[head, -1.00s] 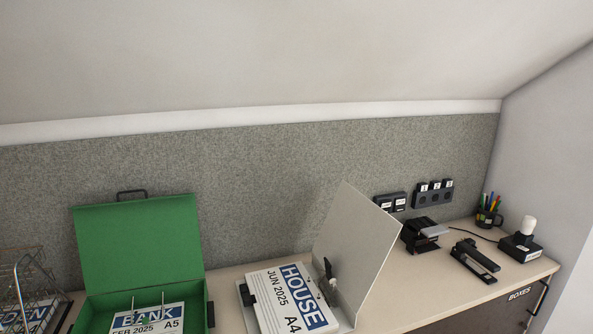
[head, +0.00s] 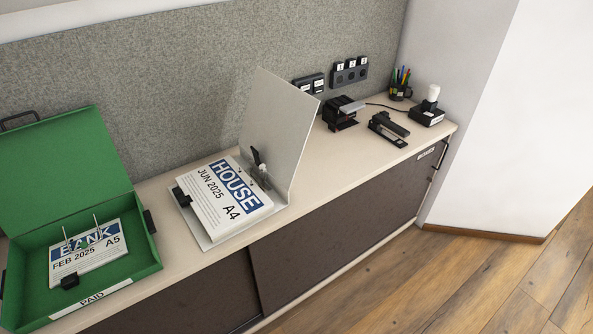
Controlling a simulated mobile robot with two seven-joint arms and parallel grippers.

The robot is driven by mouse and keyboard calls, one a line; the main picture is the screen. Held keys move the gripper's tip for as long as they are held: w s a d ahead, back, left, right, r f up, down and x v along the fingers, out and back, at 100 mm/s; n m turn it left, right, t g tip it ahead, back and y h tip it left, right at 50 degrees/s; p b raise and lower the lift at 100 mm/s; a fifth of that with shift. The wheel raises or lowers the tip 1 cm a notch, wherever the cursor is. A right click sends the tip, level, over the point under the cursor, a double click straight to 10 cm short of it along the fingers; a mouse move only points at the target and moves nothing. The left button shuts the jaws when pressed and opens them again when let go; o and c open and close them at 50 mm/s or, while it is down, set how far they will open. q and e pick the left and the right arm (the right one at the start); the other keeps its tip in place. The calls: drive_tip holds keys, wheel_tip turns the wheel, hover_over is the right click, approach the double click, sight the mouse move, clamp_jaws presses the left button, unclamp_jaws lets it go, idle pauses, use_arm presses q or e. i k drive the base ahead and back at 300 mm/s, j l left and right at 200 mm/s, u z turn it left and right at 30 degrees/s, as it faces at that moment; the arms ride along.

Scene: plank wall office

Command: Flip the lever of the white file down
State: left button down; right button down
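The white file (head: 279,127) lies open on the cabinet top in the middle of the head view, its cover standing up at the right. A stack of papers labelled HOUSE, JUN 2025, A4 (head: 222,199) lies inside it. The file's lever (head: 257,158) is a small dark piece by the hinge side of the papers, and it points up. A black clip (head: 182,196) sits at the left edge of the papers. Neither of my grippers shows in the head view.
A green box file (head: 66,165) stands open at the left with BANK papers inside. A black hole punch (head: 340,113), a stapler (head: 389,128), a stamp (head: 428,113) and a pen cup (head: 401,84) stand at the right. Sockets (head: 349,73) are on the grey panel. The wooden floor is clear.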

sight(262, 166)
drive_tip(key=k+j+z, duration=0.1)
drive_tip(key=j+z, duration=0.25)
drive_tip(key=k+j+z, duration=0.1)
drive_tip(key=j+z, duration=0.2)
drive_tip(key=j, duration=0.2)
drive_tip(key=k+j, duration=0.15)
drive_tip(key=j, duration=0.25)
drive_tip(key=k+j+z, duration=0.1)
drive_tip(key=j, duration=0.3)
drive_tip(key=k+j+z, duration=0.1)
drive_tip(key=k+j, duration=0.15)
drive_tip(key=j, duration=0.15)
drive_tip(key=k+j, duration=0.2)
drive_tip(key=j, duration=0.15)
drive_tip(key=u, duration=0.4)
drive_tip(key=i+l+u, duration=0.1)
drive_tip(key=u, duration=0.3)
drive_tip(key=l+u, duration=0.2)
drive_tip(key=u, duration=0.15)
drive_tip(key=i+l+u, duration=0.1)
drive_tip(key=l+u, duration=0.2)
drive_tip(key=l, duration=0.15)
drive_tip(key=l+u, duration=0.25)
drive_tip(key=l, duration=0.15)
drive_tip(key=l+u, duration=0.1)
drive_tip(key=l, duration=0.95)
drive_tip(key=i, duration=0.05)
